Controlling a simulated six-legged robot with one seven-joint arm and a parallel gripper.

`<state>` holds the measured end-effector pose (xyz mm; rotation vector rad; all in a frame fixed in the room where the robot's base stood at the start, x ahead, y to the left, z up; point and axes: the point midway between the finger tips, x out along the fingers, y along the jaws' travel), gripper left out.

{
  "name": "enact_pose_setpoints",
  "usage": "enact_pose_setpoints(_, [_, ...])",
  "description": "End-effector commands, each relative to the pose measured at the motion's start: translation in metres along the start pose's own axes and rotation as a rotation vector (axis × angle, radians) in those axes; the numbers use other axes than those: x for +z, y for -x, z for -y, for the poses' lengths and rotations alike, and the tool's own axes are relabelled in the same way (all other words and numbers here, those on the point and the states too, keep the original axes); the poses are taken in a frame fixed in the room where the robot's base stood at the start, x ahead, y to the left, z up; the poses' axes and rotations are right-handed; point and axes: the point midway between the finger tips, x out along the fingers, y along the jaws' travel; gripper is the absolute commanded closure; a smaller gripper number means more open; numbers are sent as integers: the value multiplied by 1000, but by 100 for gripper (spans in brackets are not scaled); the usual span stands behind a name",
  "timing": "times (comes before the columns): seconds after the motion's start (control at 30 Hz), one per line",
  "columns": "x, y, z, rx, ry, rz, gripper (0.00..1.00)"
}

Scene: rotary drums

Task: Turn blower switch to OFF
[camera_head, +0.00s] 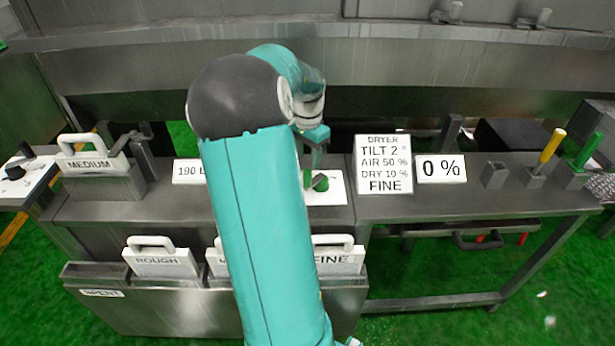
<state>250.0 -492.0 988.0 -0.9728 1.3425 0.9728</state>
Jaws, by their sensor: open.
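A green knob (321,183) sits on a white plate (328,196) on the bench, right of my arm. My arm hides the plate's left part, and I see no word on it naming a blower or OFF. My gripper (309,165) is over this plate, just above and left of the green knob, and is open. I cannot tell whether a finger touches the knob. A black knob (14,172) sits on another white panel (28,179) at the far left. I cannot tell which knob is the blower switch.
A DRYER sign (383,164) and a 0 % sign (441,169) stand right of the plate. Yellow (551,147) and green (586,151) levers rise at the right. A MEDIUM plate (92,163) stands at left. ROUGH (160,262) and FINE (338,262) plates sit in the front rack.

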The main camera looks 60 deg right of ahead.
Motion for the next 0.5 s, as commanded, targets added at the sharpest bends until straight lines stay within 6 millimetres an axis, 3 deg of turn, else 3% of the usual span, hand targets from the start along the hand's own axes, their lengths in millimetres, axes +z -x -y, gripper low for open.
enact_pose_setpoints(0.3, [0,-61,0,3,0,2,54])
enact_pose_setpoints(0.5, [1,-79,0,1,2,1,54])
